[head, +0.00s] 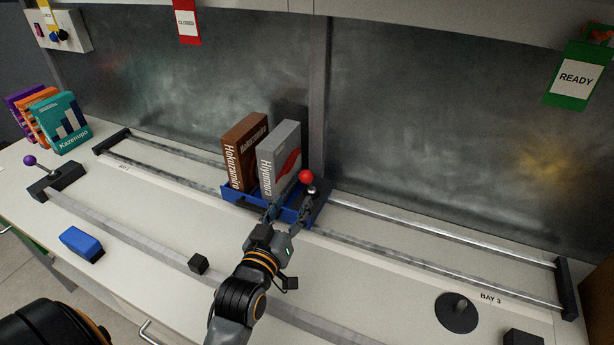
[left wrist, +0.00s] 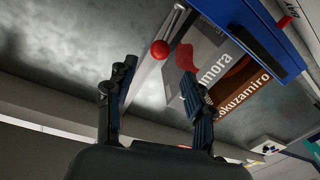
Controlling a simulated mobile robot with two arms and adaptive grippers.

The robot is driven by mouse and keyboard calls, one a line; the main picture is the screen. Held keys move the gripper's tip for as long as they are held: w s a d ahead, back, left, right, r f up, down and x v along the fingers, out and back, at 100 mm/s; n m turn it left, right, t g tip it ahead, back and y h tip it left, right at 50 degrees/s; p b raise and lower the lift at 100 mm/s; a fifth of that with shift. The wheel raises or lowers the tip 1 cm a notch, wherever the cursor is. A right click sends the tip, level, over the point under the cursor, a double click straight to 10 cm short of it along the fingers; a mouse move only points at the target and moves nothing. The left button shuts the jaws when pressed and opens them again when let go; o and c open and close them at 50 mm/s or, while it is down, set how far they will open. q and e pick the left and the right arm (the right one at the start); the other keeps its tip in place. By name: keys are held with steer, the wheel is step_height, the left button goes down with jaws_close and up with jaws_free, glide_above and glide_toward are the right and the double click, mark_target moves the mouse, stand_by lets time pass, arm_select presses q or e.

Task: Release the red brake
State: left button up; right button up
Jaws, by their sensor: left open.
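The red brake knob (head: 306,177) is a small red ball on a short lever at the right end of the blue carriage (head: 231,193). My left gripper (head: 289,210) is open at the carriage's front edge, with its right finger close to the lever. In the left wrist view, the red knob (left wrist: 160,49) shows beyond and between the spread, empty fingers (left wrist: 157,82). I cannot tell whether a finger touches the lever. The lever's base is partly hidden by the gripper. My right gripper is not in view.
The carriage sits on two metal rails (head: 445,238) and bears a brown box (head: 243,150) and a grey box (head: 280,158). A dark panel rises behind.

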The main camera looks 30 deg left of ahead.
mark_target(304, 182)
arm_select(q)
steer(key=w, duration=0.3)
steer(key=w+a, duration=0.1)
steer(key=w, duration=0.3)
steer(key=w+p, duration=0.1)
steer(key=w, duration=0.2)
steer(key=shift+w+a, duration=0.2)
steer(key=shift+a, duration=0.1)
jaws_close()
steer(key=w+g+p, duration=0.1)
steer(key=p, duration=0.3)
steer(key=w+r+g+p, duration=0.1)
steer(key=g+p, duration=0.1)
steer(key=p, duration=0.2)
steer(key=w+g+p, duration=0.1)
steer(key=p, duration=0.4)
steer(key=shift+r+h, duration=0.3)
steer(key=shift+w+a+f+p, duration=0.1)
steer(key=shift+w+f+p, duration=0.15)
steer(key=shift+p, duration=0.1)
steer(key=shift+w, duration=0.2)
steer(key=shift+x, duration=1.1)
